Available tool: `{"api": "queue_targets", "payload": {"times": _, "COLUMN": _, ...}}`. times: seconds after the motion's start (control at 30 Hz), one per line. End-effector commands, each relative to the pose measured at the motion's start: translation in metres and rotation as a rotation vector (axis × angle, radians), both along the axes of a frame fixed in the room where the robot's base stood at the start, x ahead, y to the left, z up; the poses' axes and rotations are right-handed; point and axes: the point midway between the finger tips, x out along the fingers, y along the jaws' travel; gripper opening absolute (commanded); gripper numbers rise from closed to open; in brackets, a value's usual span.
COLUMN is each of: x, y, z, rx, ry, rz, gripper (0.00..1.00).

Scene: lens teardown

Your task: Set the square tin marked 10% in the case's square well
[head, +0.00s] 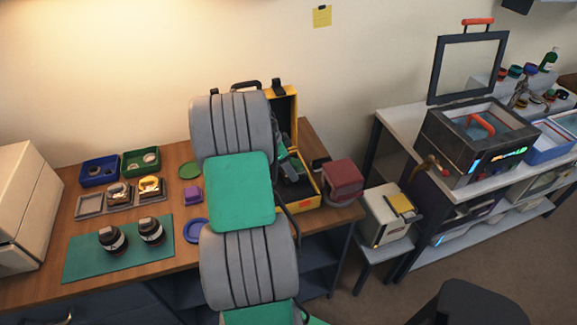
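The yellow case (308,201) stands open on the wooden bench, its lid (291,107) upright at the back. My own arm crosses in front and hides the case's left part. The end of my arm, with my gripper (291,172), is over or inside the case; its fingers are too small and dark to tell open from shut or to see anything held. The square well is hidden. No 10% mark is readable. A small purple squarish container (193,195) sits on the bench left of my arm; I cannot tell whether it is the tin.
A maroon box (340,174) stands close to the case's right. Left are blue (99,182) and green (126,172) bins, a grey tray (90,213), and two lenses (112,241) (151,231) on a green mat (84,266). A blue disc (196,229) lies near my arm.

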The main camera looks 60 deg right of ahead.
Motion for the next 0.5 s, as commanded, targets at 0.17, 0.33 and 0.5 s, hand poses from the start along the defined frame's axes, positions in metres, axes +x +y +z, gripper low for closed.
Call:
{"api": "queue_targets", "payload": {"times": 0.17, "x": 0.0, "y": 0.0, "z": -0.003, "rx": -0.001, "ry": -0.001, "rz": 0.0, "gripper": 0.23}}
{"api": "queue_targets", "payload": {"times": 0.33, "x": 0.0, "y": 0.0, "z": -0.008, "rx": -0.001, "ry": -0.001, "rz": 0.0, "gripper": 0.23}}
{"api": "queue_targets", "payload": {"times": 0.5, "x": 0.0, "y": 0.0, "z": -0.012, "rx": -0.001, "ry": -0.001, "rz": 0.0, "gripper": 0.23}}
